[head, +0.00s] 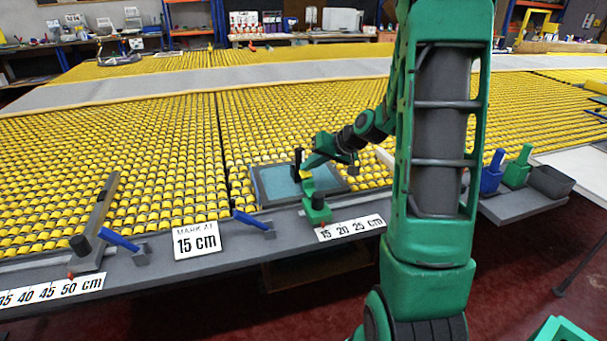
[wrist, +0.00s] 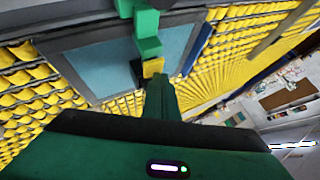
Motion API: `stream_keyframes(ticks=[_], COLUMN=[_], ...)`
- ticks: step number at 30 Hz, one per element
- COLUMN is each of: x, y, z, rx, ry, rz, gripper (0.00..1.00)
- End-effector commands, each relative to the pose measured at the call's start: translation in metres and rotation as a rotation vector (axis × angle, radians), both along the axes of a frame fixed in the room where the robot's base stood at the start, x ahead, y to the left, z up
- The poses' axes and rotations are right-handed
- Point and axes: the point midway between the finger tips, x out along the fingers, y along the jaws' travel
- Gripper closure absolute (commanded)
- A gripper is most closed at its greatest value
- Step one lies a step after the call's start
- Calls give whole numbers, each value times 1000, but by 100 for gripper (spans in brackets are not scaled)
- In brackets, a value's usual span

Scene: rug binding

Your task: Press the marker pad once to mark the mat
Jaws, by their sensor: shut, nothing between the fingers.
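The green marker stand (head: 316,208) is on the grey front rail, beside the "15 20 25 cm" scale. Its yellow pad (head: 305,174) sits over the near part of a blue-grey mat (head: 275,182) in a dark frame. A black upright piece (head: 298,163) stands next to the pad. My gripper (head: 308,165) is shut and empty, its tip at the yellow pad. In the wrist view, the gripper (wrist: 157,80) points at the yellow pad (wrist: 153,67), with the mat (wrist: 110,68) behind. I cannot tell whether the tip touches the pad.
A "MARK AT 15 cm" sign (head: 196,240) is on the front edge. Blue-handled tools (head: 120,240) lie left along the rail. Blue and green clamps (head: 518,168) and a dark bin (head: 551,182) stand right. Yellow ribbed matting (head: 140,140) covers the table.

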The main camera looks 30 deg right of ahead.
Motion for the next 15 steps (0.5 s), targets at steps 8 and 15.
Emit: stream_keyframes(ticks=[8,15], x=[0,-1], y=[0,1], z=[-4,-6], rx=[1,1], ry=[2,3], rz=[0,1], gripper=[100,100])
